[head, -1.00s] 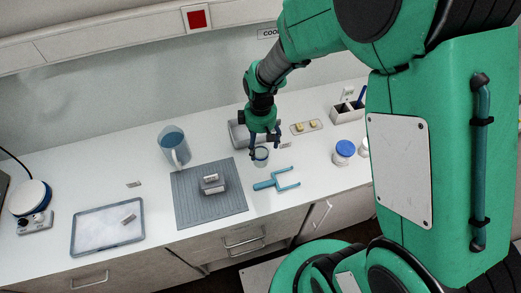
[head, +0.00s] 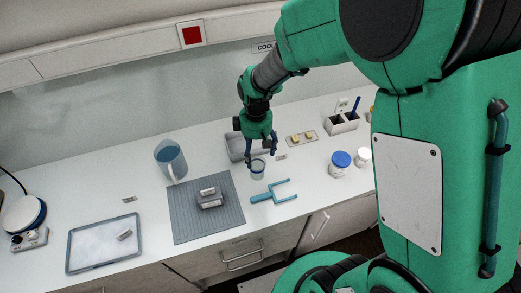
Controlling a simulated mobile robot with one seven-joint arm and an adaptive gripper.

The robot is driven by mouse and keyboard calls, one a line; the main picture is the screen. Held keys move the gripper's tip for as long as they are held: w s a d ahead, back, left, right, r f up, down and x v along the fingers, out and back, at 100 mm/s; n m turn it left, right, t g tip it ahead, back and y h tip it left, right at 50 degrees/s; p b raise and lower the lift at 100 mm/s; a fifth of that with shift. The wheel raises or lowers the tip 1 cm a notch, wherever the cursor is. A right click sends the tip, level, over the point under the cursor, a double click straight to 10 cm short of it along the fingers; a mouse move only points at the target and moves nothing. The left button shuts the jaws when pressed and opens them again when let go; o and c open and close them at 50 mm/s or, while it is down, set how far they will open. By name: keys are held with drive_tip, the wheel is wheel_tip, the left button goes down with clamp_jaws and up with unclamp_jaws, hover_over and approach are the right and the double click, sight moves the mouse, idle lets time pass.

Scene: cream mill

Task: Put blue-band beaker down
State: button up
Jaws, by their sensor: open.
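A small clear beaker (head: 257,170) with a bluish band stands on the white counter, just behind the blue two-pronged tool. My gripper (head: 260,156) is open and points down at the beaker, with a finger to each side of its rim. I cannot tell whether the fingers touch the glass. The fingers hide part of the rim.
A grey ribbed mat (head: 183,224) with a grey block (head: 210,199) lies left of the beaker. The blue forked tool (head: 272,193) is close in front. A grey tray (head: 235,146) sits behind, a blue pitcher (head: 170,160) at left, a blue-lidded jar (head: 340,163) at right.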

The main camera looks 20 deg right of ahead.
drive_tip(key=s+r+m+t, duration=0.2)
drive_tip(key=s+r, duration=0.1)
drive_tip(key=r, duration=0.8)
drive_tip(key=s+d+r+m+t, duration=0.3)
drive_tip(key=s+r+m, duration=0.4)
drive_tip(key=s+r, duration=1)
drive_tip(key=shift+s+r+t, duration=0.25)
drive_tip(key=shift+s+t, duration=0.05)
drive_tip(key=shift+s, duration=0.3)
wheel_tip(320, 180, down, 4)
drive_tip(key=b, duration=0.3)
drive_tip(key=shift+r+b, duration=0.1)
drive_tip(key=shift+b, duration=0.3)
